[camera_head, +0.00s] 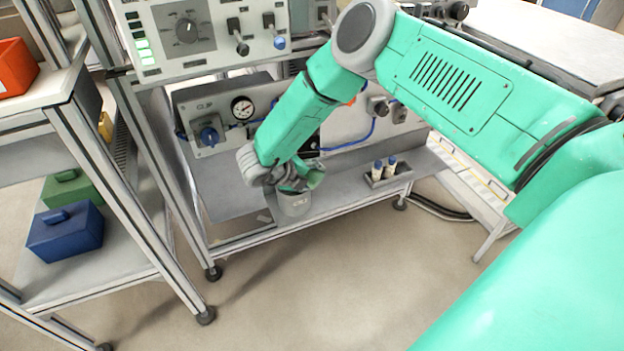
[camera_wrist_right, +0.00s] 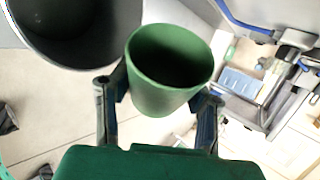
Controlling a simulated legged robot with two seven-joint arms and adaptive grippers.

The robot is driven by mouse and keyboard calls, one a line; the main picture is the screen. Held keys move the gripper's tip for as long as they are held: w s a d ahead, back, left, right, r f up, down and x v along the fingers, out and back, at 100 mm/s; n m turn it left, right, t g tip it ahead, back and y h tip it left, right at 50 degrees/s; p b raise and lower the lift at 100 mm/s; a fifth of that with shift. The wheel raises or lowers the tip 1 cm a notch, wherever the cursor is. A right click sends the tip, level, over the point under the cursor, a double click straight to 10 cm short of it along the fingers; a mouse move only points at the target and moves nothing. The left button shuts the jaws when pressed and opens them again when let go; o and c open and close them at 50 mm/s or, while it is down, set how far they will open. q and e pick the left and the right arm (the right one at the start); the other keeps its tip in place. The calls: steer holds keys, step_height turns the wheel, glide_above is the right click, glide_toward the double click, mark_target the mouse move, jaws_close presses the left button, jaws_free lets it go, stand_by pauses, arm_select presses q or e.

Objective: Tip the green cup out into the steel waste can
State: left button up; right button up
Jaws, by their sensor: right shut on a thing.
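My right gripper (camera_head: 292,183) reaches down to the lower shelf of the bench. It is shut on the green cup (camera_head: 315,176), which shows tilted just above the rim of the steel waste can (camera_head: 293,206). In the right wrist view the green cup (camera_wrist_right: 165,92) sits between the two fingers of my right gripper (camera_wrist_right: 160,100), its dark mouth visible. No contents can be made out inside it. The waste can (camera_wrist_right: 75,55) is beside the cup at the upper left, with a dark interior. My left gripper is out of view.
A small grey holder with two bottles (camera_head: 384,171) stands right of the can on the shelf. A panel with a gauge (camera_head: 243,107) and blue hoses is behind. Blue (camera_head: 65,232) and green (camera_head: 71,190) boxes sit on the left rack. The floor in front is clear.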

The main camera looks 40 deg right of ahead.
steer(key=shift+w+a+n+g+b, duration=0.15)
steer(key=shift+a+n+g+b, duration=0.15)
steer(key=shift+a+g, duration=0.1)
steer(key=a+n+g+h+b, duration=0.1)
steer(key=r+g+b, duration=0.1)
steer(key=b, duration=0.1)
steer(key=shift+w+a+r+n+g+h, duration=0.1)
steer(key=shift+a+n+g+h, duration=0.2)
steer(key=shift+a+n+h, duration=0.1)
steer(key=shift+d+g+b, duration=0.3)
steer(key=shift+b, duration=0.15)
steer(key=shift+w+d+n+h+b, duration=0.1)
steer(key=shift+d+n+h+b, duration=0.25)
steer(key=shift+d+b, duration=0.25)
steer(key=shift+g, duration=0.3)
steer(key=shift+a+r+n+b, duration=0.2)
steer(key=shift+a+n+b, duration=0.15)
steer(key=shift+b, duration=0.1)
steer(key=shift+a+r, duration=0.25)
steer(key=shift+a, duration=0.1)
steer(key=shift+d+f, duration=0.25)
steer(key=shift+d, duration=0.3)
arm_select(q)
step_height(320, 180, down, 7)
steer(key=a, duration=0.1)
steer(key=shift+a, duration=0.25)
arm_select(e)
steer(key=shift+a+r, duration=0.15)
steer(key=shift+a, duration=0.25)
